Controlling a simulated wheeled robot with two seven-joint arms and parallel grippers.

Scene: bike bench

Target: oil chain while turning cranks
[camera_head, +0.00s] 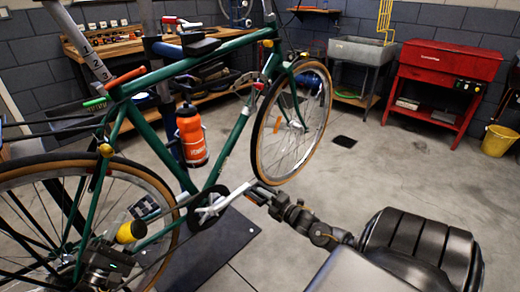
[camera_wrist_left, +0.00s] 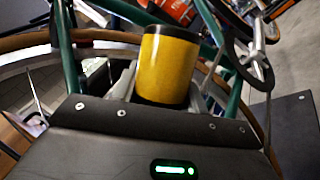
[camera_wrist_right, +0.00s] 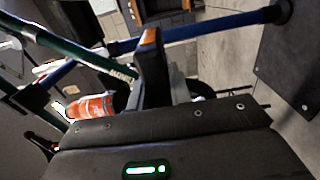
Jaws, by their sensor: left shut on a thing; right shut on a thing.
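A green bike (camera_head: 145,80) is held up on a stand. My left gripper (camera_head: 118,243) is shut on a yellow oil bottle (camera_head: 130,231) with dark ends, tilted beside the rear wheel near the lower chain run. The bottle fills the middle of the left wrist view (camera_wrist_left: 167,66); its tip against the chain is hidden. My right gripper (camera_head: 264,192) is shut on the pedal (camera_wrist_right: 151,48), which shows a dark body with an orange edge. The silver crank (camera_head: 236,193) runs from the dark chainring (camera_head: 205,212) up and right to that pedal.
An orange water bottle (camera_head: 191,136) sits on the frame. The front wheel (camera_head: 290,125) stands just behind my right gripper. A dark mat (camera_head: 225,245) lies under the bike. A red parts washer (camera_head: 440,75) and sink (camera_head: 362,52) stand at the back right. The floor between is mostly clear.

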